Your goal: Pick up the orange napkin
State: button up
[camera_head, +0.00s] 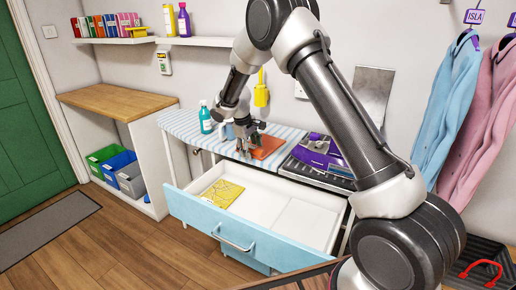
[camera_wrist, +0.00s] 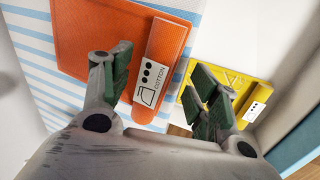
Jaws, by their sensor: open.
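The orange napkin (camera_head: 267,147) lies flat on the blue-and-white striped surface, near its front edge above the open drawer. In the wrist view the napkin (camera_wrist: 105,35) has a thicker folded band with a white label reading COTTON. My gripper (camera_head: 243,151) is at the napkin's left side in the head view. In the wrist view my gripper (camera_wrist: 163,85) is open, with its two green-padded fingers on either side of the napkin's labelled folded end. Nothing is held. Whether the fingers touch the napkin is unclear.
The open drawer (camera_head: 290,217) below holds a yellow folded cloth (camera_head: 222,193). A teal bottle (camera_head: 206,118) stands left on the striped surface (camera_head: 178,121). A purple item (camera_head: 318,150) lies on a dark rack to the right.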

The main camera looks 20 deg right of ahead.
jog(key=shift+w+d+f, duration=0.1)
jog(key=shift+d+f, duration=0.1)
jog(key=shift+f, duration=0.35)
jog(key=c, duration=1.1)
